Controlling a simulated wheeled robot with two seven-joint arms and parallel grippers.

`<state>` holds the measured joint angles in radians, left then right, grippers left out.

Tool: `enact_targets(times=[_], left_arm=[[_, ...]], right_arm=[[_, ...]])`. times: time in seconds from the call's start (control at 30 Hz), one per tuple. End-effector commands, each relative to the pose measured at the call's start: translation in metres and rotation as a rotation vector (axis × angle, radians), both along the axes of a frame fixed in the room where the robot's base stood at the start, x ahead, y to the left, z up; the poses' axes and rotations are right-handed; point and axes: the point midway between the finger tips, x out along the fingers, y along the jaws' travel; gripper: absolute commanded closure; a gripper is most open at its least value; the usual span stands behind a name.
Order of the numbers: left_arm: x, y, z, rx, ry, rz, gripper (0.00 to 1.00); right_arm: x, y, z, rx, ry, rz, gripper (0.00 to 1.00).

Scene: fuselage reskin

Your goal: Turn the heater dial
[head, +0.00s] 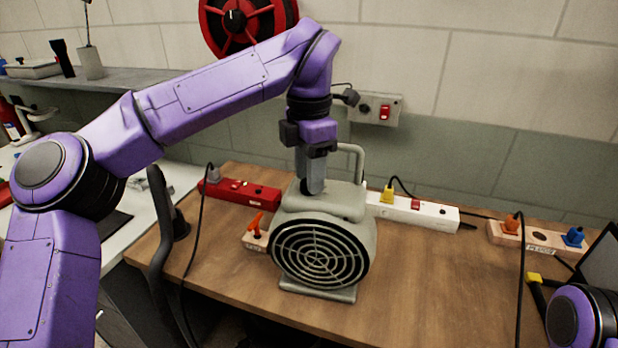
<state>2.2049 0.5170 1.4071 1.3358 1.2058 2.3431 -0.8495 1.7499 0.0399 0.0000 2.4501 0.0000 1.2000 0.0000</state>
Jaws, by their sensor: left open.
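A grey-green fan heater (350,205) with a round black front grille stands upright on the wooden bench. A carry handle rises at its back right. My left gripper (311,186) reaches down from above, its fingers at the top of the heater toward the back left. It is open, though the fingers overlap in this view. A small dark part shows beside the fingertips; I cannot tell whether it is the dial or whether the fingers touch it. Part of my right arm shows at the bottom right corner; its gripper is out of view.
On the wooden bench (430,300), a red power strip (240,194) lies behind left and a white one (415,211) behind right. Cables hang at both sides. The bench front right is clear.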

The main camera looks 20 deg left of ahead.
Motion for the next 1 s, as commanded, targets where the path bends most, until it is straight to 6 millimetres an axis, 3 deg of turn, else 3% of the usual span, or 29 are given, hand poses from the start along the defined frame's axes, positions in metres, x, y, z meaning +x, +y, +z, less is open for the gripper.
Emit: enact_targets(times=[0.3, 0.37, 0.43, 0.47, 0.77, 1.0], left_arm=[[-0.0003, 0.0011, -0.0058, 0.000, -0.001, 0.003, 0.59], [-0.0005, 0.0012, -0.0058, 0.000, -0.001, 0.003, 0.75], [-0.0005, 0.0013, -0.0058, 0.000, -0.001, 0.003, 0.98], [-0.0005, 0.0013, -0.0058, 0.000, -0.001, 0.003, 1.00], [-0.0007, 0.0013, -0.0062, 0.001, -0.001, 0.030, 1.00], [-0.0005, 0.0014, -0.0071, 0.002, -0.001, 0.154, 1.00]], right_arm=[[0.0001, 0.0000, -0.0005, 0.000, 0.000, 0.000, 0.57], [0.0000, 0.0000, -0.0005, 0.000, 0.000, 0.000, 0.57], [0.0001, 0.0000, -0.0006, 0.000, 0.000, 0.000, 0.57], [0.0001, 0.0000, -0.0006, 0.000, 0.000, 0.000, 0.57], [0.0001, 0.0000, -0.0018, 0.000, 0.000, 0.000, 0.57], [0.0001, 0.0000, -0.0063, 0.000, 0.000, 0.000, 0.57]])
